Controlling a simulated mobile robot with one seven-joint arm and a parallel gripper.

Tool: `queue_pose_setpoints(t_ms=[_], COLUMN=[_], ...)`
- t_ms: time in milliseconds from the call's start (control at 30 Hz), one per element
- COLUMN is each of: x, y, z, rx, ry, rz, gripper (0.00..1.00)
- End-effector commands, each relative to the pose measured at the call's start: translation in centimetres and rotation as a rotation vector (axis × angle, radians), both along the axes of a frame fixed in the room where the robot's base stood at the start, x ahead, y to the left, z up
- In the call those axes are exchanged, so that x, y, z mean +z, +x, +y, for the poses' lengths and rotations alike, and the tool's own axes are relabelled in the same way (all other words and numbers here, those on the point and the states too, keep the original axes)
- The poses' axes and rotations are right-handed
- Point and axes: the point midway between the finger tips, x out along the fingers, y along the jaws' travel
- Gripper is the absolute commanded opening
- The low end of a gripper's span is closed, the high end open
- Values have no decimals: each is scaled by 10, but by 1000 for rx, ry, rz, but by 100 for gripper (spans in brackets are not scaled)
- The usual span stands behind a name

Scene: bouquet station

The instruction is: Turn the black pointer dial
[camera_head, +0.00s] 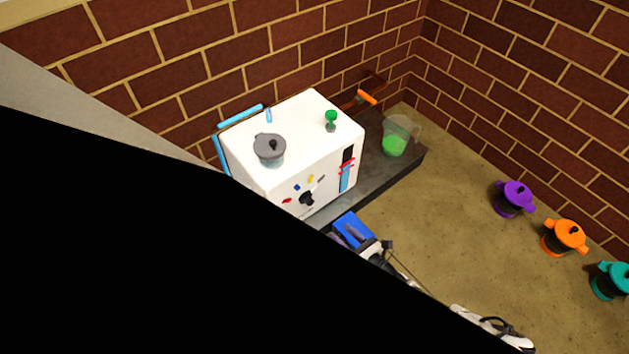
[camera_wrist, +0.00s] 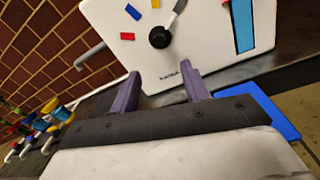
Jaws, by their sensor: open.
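The black pointer dial (camera_head: 307,198) is on the front face of a white box-shaped machine (camera_head: 328,190). In the wrist view the dial (camera_wrist: 159,38) is ahead of my fingers, a little above the gap between them. Red (camera_wrist: 127,36), blue (camera_wrist: 133,12), yellow and grey (camera_wrist: 178,11) marks fan around it. In the head view my gripper (camera_head: 353,236) is in front of the machine, low and right of the dial.
A grey lidded pot (camera_head: 270,148) and a green knob (camera_head: 331,119) are on the machine's top. A jug with green liquid (camera_head: 394,143) stands right. Purple (camera_head: 513,198), orange (camera_head: 564,237) and teal pots line the brick wall.

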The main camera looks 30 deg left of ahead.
Motion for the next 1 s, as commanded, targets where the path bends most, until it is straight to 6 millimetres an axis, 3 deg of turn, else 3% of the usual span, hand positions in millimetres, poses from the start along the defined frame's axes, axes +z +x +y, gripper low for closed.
queue_pose_setpoints(t_ms=[600,800,1000], x=[-1,1,2], y=[32,37,39], z=[110,128,131], rx=[-1,-1,-1], ry=[3,3,2], rz=[1,0,0], gripper=[46,46,46])
